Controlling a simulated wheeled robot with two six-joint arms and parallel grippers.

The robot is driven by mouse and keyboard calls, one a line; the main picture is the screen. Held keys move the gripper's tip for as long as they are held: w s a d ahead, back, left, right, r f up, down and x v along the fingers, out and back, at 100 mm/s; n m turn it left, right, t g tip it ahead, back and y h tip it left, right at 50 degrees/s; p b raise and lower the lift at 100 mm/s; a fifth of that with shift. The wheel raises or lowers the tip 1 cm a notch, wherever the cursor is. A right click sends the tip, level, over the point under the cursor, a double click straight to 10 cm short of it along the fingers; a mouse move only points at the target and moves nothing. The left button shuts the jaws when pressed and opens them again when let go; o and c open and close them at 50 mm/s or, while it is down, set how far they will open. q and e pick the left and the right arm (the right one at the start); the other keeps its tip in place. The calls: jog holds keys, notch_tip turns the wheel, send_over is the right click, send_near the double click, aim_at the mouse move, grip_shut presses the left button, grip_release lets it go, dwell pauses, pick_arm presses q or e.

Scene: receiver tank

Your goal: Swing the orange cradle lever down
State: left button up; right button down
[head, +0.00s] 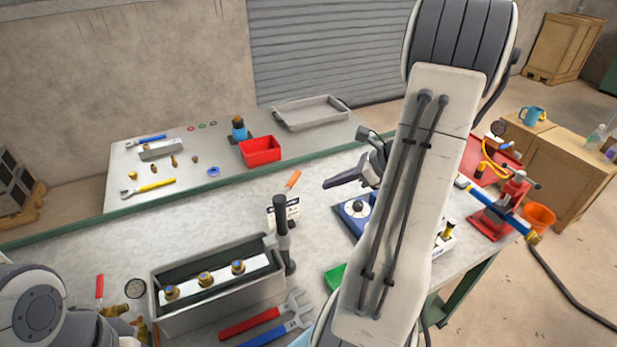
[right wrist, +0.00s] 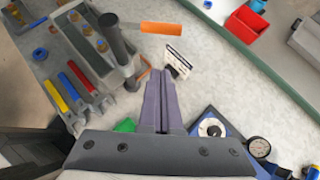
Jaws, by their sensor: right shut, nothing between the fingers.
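The orange cradle lever (head: 292,180) shows in the head view just behind and right of the top of a dark upright post (head: 282,235). In the right wrist view the orange lever (right wrist: 163,28) sticks out to the right past the post (right wrist: 115,38). The post stands at the right end of a grey open tank (head: 220,302) that holds brass fittings. My right gripper (head: 326,185) is shut and empty, to the right of the lever and apart from it. In the right wrist view its closed fingers (right wrist: 164,75) point toward the lever. My left gripper is out of view.
A white card (head: 284,213) stands by the post. A blue gauge unit (head: 353,214) sits right of it. Red- and blue-handled tools (head: 250,323) lie in front of the tank. A red bin (head: 260,150) and grey tray (head: 310,112) are on the far table. Bench is clear behind the tank.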

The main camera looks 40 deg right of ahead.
aim_at(297, 179)
jog(key=w+a+f+p, duration=0.1)
jog(key=w+a+p, duration=0.1)
jog(key=w, duration=0.3)
jog(key=shift+w+a, duration=0.15)
jog(key=shift+a, duration=0.35)
jog(key=shift+w+a+r+n+y, duration=0.1)
jog(key=shift+w+a+n+y, duration=0.15)
jog(key=shift+w, duration=0.35)
jog(key=shift+r, duration=0.1)
